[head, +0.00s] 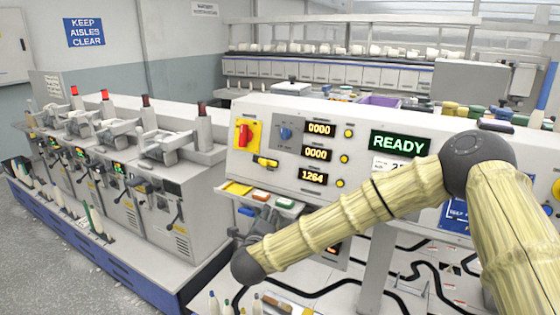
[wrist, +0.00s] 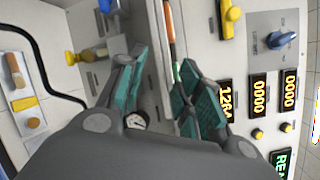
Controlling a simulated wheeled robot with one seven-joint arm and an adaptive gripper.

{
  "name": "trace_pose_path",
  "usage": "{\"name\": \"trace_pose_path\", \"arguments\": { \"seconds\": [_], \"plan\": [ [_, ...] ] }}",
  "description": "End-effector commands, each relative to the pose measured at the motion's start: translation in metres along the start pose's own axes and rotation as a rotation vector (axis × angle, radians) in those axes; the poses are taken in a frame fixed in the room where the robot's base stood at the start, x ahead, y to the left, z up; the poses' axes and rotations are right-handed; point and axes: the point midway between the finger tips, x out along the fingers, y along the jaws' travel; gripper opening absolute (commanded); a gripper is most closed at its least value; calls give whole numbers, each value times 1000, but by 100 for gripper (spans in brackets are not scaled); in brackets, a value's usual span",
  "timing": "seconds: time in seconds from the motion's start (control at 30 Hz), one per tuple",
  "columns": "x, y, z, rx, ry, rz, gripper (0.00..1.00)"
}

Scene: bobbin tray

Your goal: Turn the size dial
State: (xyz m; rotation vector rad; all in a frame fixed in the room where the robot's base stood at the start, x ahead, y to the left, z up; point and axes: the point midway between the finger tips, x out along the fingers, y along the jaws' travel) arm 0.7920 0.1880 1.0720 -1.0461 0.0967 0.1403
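The size dial appears to be the blue knob (head: 285,133) on a grey plate at the upper left of the control panel. In the wrist view the blue knob (wrist: 283,40) is at the upper right, beyond the right finger and apart from it. My gripper (wrist: 160,88) is open, with teal pads spread and nothing between them. In the head view my gripper (head: 264,222) is below the knob, near the button ledge, partly hidden by my arm. The dial's markings are too small to read.
Beside the knob are a red switch on yellow (head: 243,134), a yellow handle (head: 265,161) and number displays (head: 319,129). A READY screen (head: 399,143) is to the right. Winding machines (head: 150,180) stand at left.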

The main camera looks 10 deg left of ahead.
Motion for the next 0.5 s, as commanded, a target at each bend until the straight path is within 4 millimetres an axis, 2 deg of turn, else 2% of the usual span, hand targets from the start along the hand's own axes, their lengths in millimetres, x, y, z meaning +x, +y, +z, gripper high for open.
{"name": "trace_pose_path", "arguments": {
  "seconds": [0.03, 0.1, 0.2, 0.33, 0.4, 0.5],
  "plan": [
    [6, -33, 26, 118, 13, -63, 35],
    [10, -74, 56, 283, 32, -139, 35],
    [10, -125, 86, 480, 54, -228, 35],
    [7, -167, 108, 649, 72, -299, 35],
    [6, -179, 113, 697, 77, -318, 35],
    [7, -187, 116, 724, 80, -330, 35]
  ]
}}
